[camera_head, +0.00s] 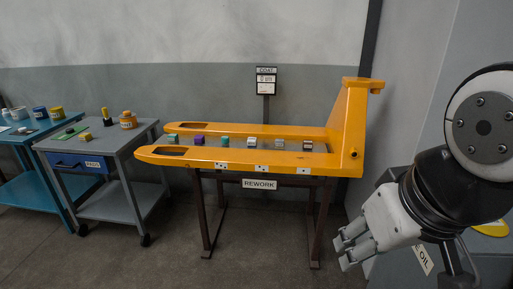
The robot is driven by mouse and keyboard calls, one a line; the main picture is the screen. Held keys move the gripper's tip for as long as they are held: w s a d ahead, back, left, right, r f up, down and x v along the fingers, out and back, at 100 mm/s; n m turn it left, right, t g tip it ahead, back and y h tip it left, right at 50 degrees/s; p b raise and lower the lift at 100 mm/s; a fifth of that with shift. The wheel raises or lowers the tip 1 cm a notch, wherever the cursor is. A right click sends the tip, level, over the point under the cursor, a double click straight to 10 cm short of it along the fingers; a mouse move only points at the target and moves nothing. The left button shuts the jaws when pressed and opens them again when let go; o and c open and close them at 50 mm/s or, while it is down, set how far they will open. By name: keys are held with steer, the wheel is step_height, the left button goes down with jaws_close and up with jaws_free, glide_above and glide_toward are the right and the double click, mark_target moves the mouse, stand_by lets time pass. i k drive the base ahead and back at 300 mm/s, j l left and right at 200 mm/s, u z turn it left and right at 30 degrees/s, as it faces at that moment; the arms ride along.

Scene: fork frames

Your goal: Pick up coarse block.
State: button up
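Several small blocks sit in a row on the grey bed inside a yellow pallet-jack-shaped frame (350,125) on a dark stand. From left they include a teal block (172,137), a purple block (199,140), a green block (225,141), a grey block (280,144) and a dark block with a pale face (307,145). I cannot tell which is the coarse block; no block's marking is readable. My gripper (341,253) hangs at the lower right, in front of and below the frame's right end, apart from all blocks. Its fingers look spread and empty.
A placard (266,80) stands behind the frame, and a REWORK sign (259,184) hangs below its front. A grey cart (110,140) with jars and a blue table (25,133) with cans stand at left. The floor in front is clear.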

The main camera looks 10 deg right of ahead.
mark_target(307, 145)
steer(key=i+z, duration=0.15)
steer(key=z, duration=0.35)
steer(key=i+j+z, duration=0.6)
steer(key=i+j, duration=0.45)
steer(key=j, duration=0.15)
steer(key=i+j, duration=0.3)
steer(key=i+j+z, duration=0.1)
steer(key=i+j, duration=0.15)
steer(key=j, duration=0.25)
steer(key=i+j, duration=0.25)
steer(key=j, duration=0.2)
steer(key=i+j, duration=0.25)
steer(key=j, duration=0.15)
steer(key=i+z, duration=0.05)
